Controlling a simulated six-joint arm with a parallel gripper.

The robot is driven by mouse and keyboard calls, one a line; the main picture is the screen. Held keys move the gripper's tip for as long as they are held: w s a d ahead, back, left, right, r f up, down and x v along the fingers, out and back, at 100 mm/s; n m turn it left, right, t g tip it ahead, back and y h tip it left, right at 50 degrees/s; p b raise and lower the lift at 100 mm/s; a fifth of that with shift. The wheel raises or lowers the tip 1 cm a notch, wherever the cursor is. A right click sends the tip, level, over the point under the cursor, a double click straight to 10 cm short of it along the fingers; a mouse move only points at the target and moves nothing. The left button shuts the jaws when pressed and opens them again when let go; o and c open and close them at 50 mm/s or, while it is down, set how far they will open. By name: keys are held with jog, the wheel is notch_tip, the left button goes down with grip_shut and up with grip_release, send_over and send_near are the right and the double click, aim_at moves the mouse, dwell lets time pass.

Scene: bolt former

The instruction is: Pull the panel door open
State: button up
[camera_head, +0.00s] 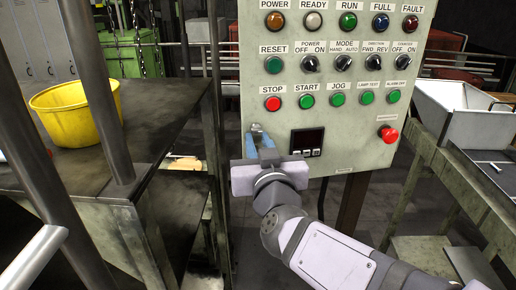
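The panel door (361,140) is the pale grey-green front of the control box, with lamps, switches, push buttons and a small dark display. It looks shut or nearly so; its left edge is in plain view. A small metal handle or latch (256,128) is at its lower left. My gripper (260,138) is right in front of that handle, its blue fingers reaching up to it. I cannot tell whether the fingers are closed on the handle or only beside it. The gripper body hides part of the panel's lower left edge.
A red emergency button (388,134) sticks out at the panel's lower right. A dark workbench (165,120) with a yellow bowl (75,112) and thick metal posts stands at the left. A white bin (465,115) on a green frame is at the right.

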aim_at(255, 119)
notch_tip(255, 119, up, 4)
jog(key=shift+f+m+t, duration=0.15)
jog(key=shift+m+t, duration=0.15)
jog(key=shift+t, duration=0.1)
jog(key=s+a+r+m+g+y+p, duration=0.1)
jog(key=a+r+m+g+y+p, duration=0.2)
jog(key=a+r, duration=0.4)
notch_tip(255, 119, down, 10)
jog(key=a+n+g+y+b, duration=0.2)
jog(key=n+g+b, duration=0.3)
jog(key=n, duration=0.4)
jog(key=s+d+f+n+g+h+b, duration=0.1)
jog(key=s+d+f+n+g+h, duration=0.1)
jog(key=s+d+f+g+h, duration=0.25)
jog(key=s+d+f+n+g+h+b, duration=0.1)
jog(key=d+f+n+g, duration=0.15)
jog(key=d+f, duration=0.35)
jog(key=w+r+m+p, duration=0.3)
jog(key=w+r+p, duration=0.2)
jog(key=r+p, duration=0.35)
jog(key=shift+p+x, duration=0.35)
jog(key=shift+x, duration=2.95)
jog(key=shift+d, duration=0.15)
